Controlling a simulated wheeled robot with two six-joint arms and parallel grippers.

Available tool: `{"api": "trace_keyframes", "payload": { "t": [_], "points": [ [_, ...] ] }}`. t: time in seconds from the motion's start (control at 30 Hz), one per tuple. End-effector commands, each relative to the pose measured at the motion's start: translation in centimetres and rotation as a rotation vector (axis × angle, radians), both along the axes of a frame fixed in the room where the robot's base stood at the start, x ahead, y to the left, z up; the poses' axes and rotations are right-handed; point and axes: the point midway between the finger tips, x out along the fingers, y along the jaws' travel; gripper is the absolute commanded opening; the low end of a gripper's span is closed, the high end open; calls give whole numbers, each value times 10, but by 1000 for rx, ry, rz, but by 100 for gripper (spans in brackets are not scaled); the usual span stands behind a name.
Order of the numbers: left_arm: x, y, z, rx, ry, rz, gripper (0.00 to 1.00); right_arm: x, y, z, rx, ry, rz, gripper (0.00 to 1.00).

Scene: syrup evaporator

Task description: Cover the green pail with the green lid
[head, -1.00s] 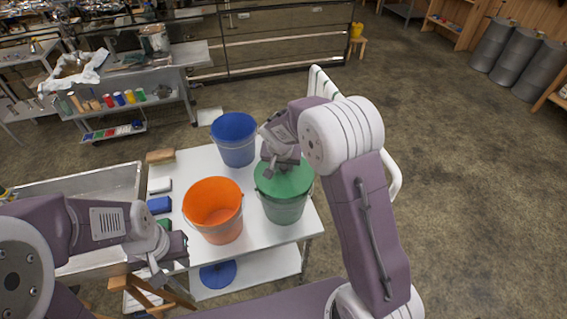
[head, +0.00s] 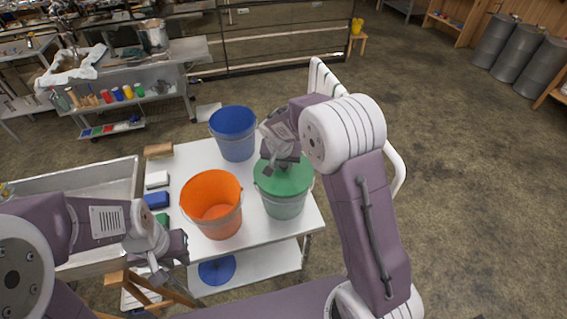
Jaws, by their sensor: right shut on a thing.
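The green pail (head: 284,206) stands upright on the white cart top, at its right side. The green lid (head: 290,181) lies over the pail's mouth and looks about level; whether it is seated all round I cannot tell. My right gripper (head: 276,168) is shut on the lid at its top, and the gripper hides part of the lid's far side. My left gripper (head: 168,262) is at the lower left, beside the cart's left edge and away from the pail; its fingers are too unclear to read.
An open orange pail (head: 212,208) stands just left of the green pail. A blue pail (head: 234,135) stands behind. A blue lid (head: 216,270) lies on the cart's lower shelf. Brushes and blocks line the cart's left edge, next to a metal sink (head: 75,185).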

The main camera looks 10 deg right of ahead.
Motion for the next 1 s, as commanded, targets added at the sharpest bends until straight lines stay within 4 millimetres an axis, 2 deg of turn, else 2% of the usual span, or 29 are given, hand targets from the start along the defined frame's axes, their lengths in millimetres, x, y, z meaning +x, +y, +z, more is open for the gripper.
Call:
{"api": "trace_keyframes", "payload": {
  "t": [0.3, 0.33, 0.4, 0.77, 1.0],
  "points": [
    [0, 0, -2, 0, 0, 0, 25, 0, 0, -1, 0, 0, 0, 0],
    [0, 0, -2, 0, 0, 0, 25, 0, 0, -1, 0, 0, 0, 38],
    [0, 0, -2, 0, 0, 0, 25, -1, 0, -1, 0, 0, 0, 55],
    [0, 0, -4, 0, 0, 0, 25, -2, 1, 3, 0, -1, 0, 55],
    [0, 0, -11, 0, 0, 0, 25, -19, 9, 49, 1, -5, 0, 55]
  ]
}}
